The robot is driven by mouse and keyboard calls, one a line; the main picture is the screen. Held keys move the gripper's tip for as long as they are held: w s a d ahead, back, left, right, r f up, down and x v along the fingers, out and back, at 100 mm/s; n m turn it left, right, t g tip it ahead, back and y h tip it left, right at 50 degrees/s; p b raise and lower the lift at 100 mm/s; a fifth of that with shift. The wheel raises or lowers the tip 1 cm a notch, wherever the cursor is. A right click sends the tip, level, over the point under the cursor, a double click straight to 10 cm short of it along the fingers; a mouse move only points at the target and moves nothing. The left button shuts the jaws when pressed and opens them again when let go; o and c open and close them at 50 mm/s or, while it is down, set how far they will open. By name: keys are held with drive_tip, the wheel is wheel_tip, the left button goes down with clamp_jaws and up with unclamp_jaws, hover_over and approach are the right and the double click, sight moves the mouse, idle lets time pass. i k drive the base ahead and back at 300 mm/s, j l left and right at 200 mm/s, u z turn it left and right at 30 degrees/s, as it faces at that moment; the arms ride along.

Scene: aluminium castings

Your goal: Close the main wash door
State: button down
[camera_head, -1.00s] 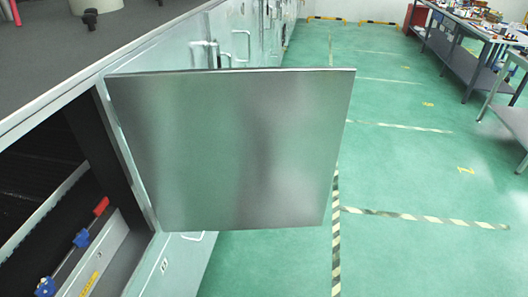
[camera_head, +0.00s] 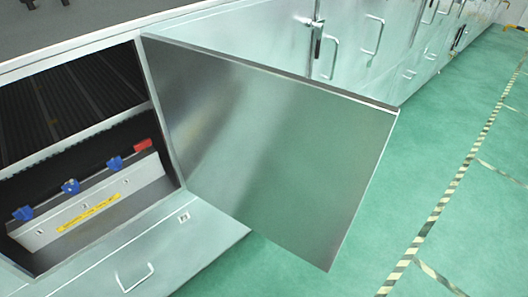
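The main wash door (camera_head: 275,150) is a flat grey metal panel in the middle of the head view. It stands open, hinged at its left edge beside the dark opening (camera_head: 85,92) of the long pale machine, and sticks out over the floor. Its inner face is towards me, and no handle shows on that face. Its outer face is hidden. My gripper is not in view.
Inside the opening are a ledge with several blue clips (camera_head: 70,186), a red piece (camera_head: 142,145) and a yellow label (camera_head: 87,214). A handle (camera_head: 135,277) sticks out below. Green floor (camera_head: 455,215) with striped tape is clear at the right.

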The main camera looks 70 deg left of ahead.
sight(294, 160)
drive_tip(key=i+j+u, duration=0.15)
drive_tip(key=i+u, duration=0.55)
drive_tip(key=u, duration=0.15)
drive_tip(key=i+u, duration=0.45)
drive_tip(key=i+l+u, duration=0.2)
drive_tip(key=u, duration=0.25)
drive_tip(key=i+j+u, duration=0.1)
drive_tip(key=i+u, duration=0.2)
drive_tip(key=u, duration=0.15)
drive_tip(key=i+u, duration=0.3)
drive_tip(key=u, duration=0.15)
drive_tip(key=i+u, duration=0.3)
drive_tip(key=u, duration=0.15)
drive_tip(key=i+l+u, duration=0.25)
drive_tip(key=u, duration=0.25)
drive_tip(key=i+u, duration=0.1)
drive_tip(key=u, duration=0.35)
drive_tip(key=i+u, duration=0.1)
drive_tip(key=u, duration=0.3)
drive_tip(key=l+u, duration=0.15)
drive_tip(key=u, duration=0.3)
drive_tip(key=i+l+u, duration=0.1)
drive_tip(key=u, duration=0.3)
drive_tip(key=l+u, duration=0.1)
drive_tip(key=u, duration=0.35)
drive_tip(key=i+l, duration=0.05)
